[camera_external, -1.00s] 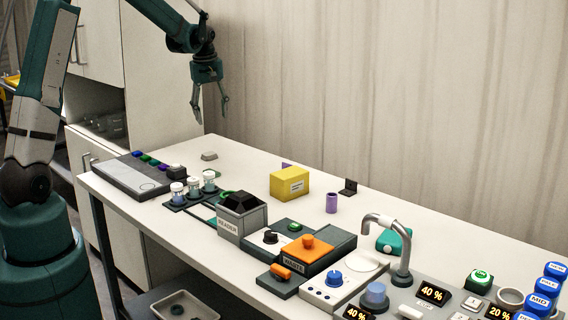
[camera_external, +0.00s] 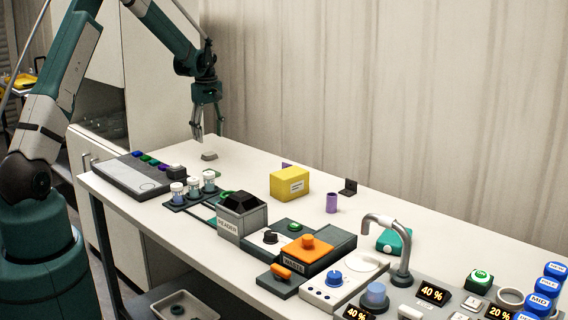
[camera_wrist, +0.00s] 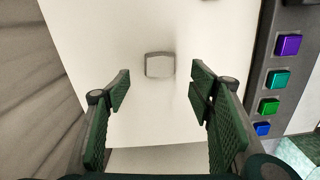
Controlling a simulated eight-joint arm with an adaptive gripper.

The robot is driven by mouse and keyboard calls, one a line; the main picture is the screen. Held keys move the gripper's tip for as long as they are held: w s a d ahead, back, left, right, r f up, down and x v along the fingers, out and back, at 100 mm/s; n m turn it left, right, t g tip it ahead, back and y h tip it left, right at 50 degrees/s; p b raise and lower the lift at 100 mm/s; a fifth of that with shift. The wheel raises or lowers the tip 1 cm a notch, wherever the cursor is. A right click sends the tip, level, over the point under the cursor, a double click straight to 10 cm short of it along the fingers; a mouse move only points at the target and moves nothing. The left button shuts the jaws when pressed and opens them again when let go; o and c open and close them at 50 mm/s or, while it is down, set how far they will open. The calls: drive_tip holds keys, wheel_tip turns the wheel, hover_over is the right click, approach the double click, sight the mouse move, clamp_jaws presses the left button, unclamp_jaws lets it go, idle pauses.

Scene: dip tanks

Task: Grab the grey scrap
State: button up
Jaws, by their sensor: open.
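The grey scrap (camera_external: 209,156) is a small light grey block lying on the white table near its far left end. In the wrist view the scrap (camera_wrist: 159,65) lies ahead of the fingertips, roughly centred between them. My gripper (camera_external: 209,134) is open and empty, pointing down above the table, just over and beside the scrap. In the wrist view both fingers of my gripper (camera_wrist: 160,82) are spread wide, with nothing between them touching either pad.
A dark panel (camera_external: 134,177) with coloured buttons stands close by; its buttons show at right in the wrist view. Several small jars (camera_external: 193,187), a yellow box (camera_external: 289,185) and a purple cylinder (camera_external: 332,203) stand further right. The wall is close behind the table. The tabletop around the scrap is clear.

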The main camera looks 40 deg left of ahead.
sight(210, 153)
drive_tip(key=shift+f, duration=0.1)
drive_tip(key=shift+f, duration=1.2)
drive_tip(key=shift+f, duration=0.1)
drive_tip(key=shift+f, duration=2.5)
drive_tip(key=shift+c, duration=0.7)
drive_tip(key=c, duration=0.7)
